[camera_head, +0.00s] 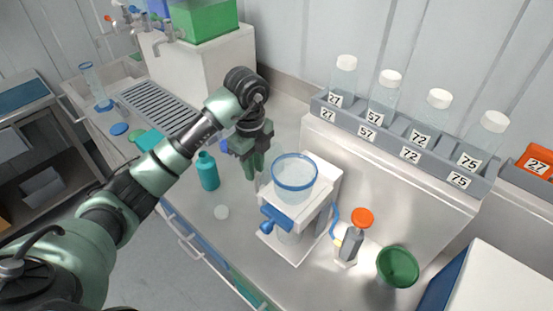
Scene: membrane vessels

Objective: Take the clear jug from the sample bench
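A clear round vessel with a blue rim (294,180), which looks like the clear jug, sits upright on a white stand (318,215) on the bench. My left gripper (256,174) points down just left of the vessel, close to its rim. Its two fingers look slightly apart with nothing clearly between them. Whether they touch the vessel cannot be told. A handle on the vessel cannot be made out. My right gripper is not in view.
A grey rack (400,146) holds several numbered bottles behind. A sink unit is at far left.

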